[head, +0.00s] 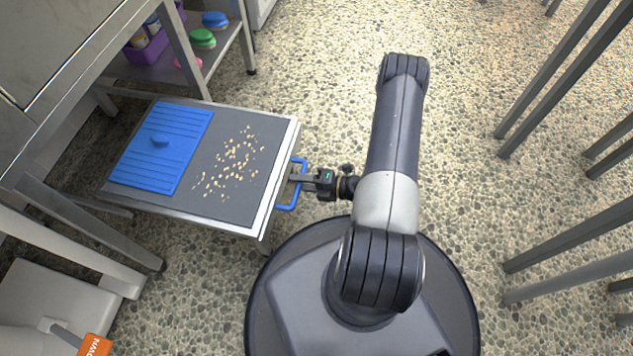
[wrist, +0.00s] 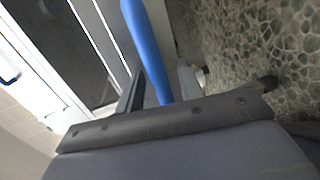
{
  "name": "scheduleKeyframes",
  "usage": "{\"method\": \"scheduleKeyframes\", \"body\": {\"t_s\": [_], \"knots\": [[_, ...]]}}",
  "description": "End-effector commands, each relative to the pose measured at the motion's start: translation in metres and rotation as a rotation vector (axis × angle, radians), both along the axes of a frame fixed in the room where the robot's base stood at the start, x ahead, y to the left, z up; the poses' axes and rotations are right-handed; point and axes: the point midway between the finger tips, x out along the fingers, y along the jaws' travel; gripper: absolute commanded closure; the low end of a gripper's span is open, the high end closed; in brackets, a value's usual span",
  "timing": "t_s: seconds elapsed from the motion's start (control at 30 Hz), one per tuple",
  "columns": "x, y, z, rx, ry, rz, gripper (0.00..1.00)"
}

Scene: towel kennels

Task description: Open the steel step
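The steel step (head: 245,228) is a low grey-topped platform on steel legs, standing out from under the bench at left in the head view. A blue handle (head: 283,207) is on its right edge. My gripper (head: 297,178) is at the middle of this handle. In the wrist view the blue handle (wrist: 146,45) runs down between the two fingers of my gripper (wrist: 163,88), which sit close on both sides of it. The contact faces are partly hidden. The gripper appears shut on the handle.
A blue ridged mat (head: 175,172) and scattered tan bits (head: 232,160) lie on the step. A shelf (head: 165,68) with a purple basket (head: 150,50) and coloured brushes (head: 203,39) stands behind. Steel legs (head: 560,65) stand at right. Pebbled floor (head: 480,190) beyond my arm is clear.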

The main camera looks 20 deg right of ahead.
Motion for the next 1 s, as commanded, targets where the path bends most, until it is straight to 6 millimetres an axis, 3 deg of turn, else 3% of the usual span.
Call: {"method": "scheduleKeyframes", "body": {"t_s": [0.6, 1.0], "knots": [[-0.052, -0.068, 0.019, -0.001, -0.001, -0.004, 0.65], [-0.061, -0.079, 0.021, -0.001, 0.0, 0.0, 0.65]]}}
